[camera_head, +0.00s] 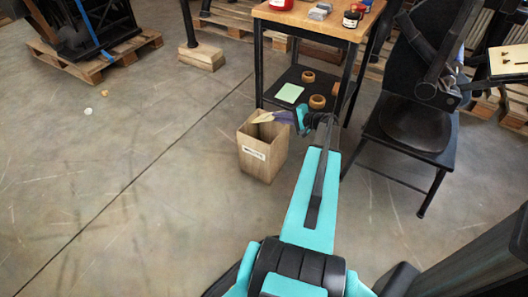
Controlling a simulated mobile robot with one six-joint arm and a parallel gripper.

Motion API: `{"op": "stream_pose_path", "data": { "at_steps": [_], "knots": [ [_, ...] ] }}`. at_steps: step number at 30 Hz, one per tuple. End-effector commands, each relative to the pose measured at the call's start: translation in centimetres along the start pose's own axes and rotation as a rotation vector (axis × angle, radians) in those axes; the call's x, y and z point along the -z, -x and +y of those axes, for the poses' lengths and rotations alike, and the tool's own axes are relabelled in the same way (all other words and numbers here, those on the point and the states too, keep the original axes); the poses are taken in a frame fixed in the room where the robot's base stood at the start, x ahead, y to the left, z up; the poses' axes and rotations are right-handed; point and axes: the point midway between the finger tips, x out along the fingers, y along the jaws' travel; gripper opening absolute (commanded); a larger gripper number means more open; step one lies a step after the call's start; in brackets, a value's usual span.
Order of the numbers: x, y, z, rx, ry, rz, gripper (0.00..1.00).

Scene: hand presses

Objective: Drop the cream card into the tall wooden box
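The tall wooden box (256,164) stands upright on the floor left of the small table, with its open top facing up and a small label on its front. My gripper (274,117) reaches in from the right, over the box's opening. A small cream card (262,118) shows at its fingertips, above the opening near the back rim. The gripper appears shut on the card. The inside bottom of the box is hidden.
A wooden-topped table (318,18) with a dark lower shelf stands behind the box. The shelf holds tape rolls (317,102) and a pale green sheet (290,93). A black chair (408,135) stands at right. The floor at left is mostly clear.

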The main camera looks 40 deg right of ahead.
Motion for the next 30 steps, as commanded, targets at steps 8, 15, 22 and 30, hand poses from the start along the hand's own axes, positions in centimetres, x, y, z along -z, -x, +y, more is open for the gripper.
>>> {"op": "stream_pose_path", "data": {
  "at_steps": [8,15,22,30],
  "knots": [
    [0.0,0.0,0.0,0.0,0.0,0.0,0.23],
    [0.0,0.5,0.0,0.0,0.0,0.001,0.23],
    [-0.1,2.8,-0.1,0.0,0.0,0.001,0.23],
    [0.0,7.1,-0.2,0.0,-0.001,0.002,0.23]
  ]
}}
